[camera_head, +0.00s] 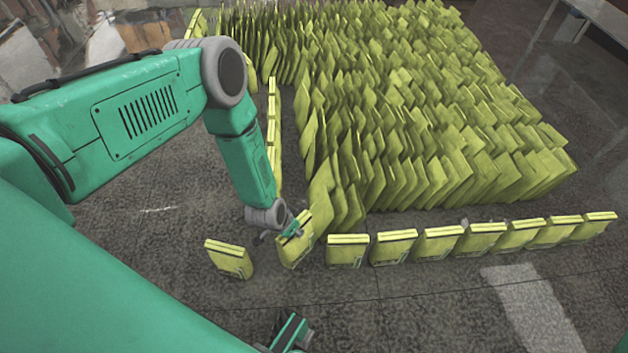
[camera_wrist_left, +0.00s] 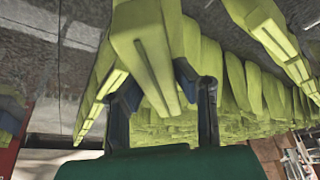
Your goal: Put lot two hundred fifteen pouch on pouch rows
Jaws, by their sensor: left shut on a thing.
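My left gripper (camera_head: 288,230) is shut on a yellow-green pouch (camera_head: 297,252) at the left end of the front row. The held pouch is slightly tilted. In the left wrist view the same pouch (camera_wrist_left: 148,50) sits between the two dark fingers of the gripper (camera_wrist_left: 155,88). The pouch rows (camera_head: 420,110) are a dense block of leaning yellow-green pouches behind it. My right gripper (camera_head: 291,333) shows partly at the bottom edge, away from the pouches, and its jaw opening is unclear. No lot number is readable.
A single pouch (camera_head: 229,259) stands left of the held one. A front line of upright pouches starts with one (camera_head: 347,250) close on the right. Another line of pouches (camera_head: 272,125) runs back along the left side. The dark floor in front is clear.

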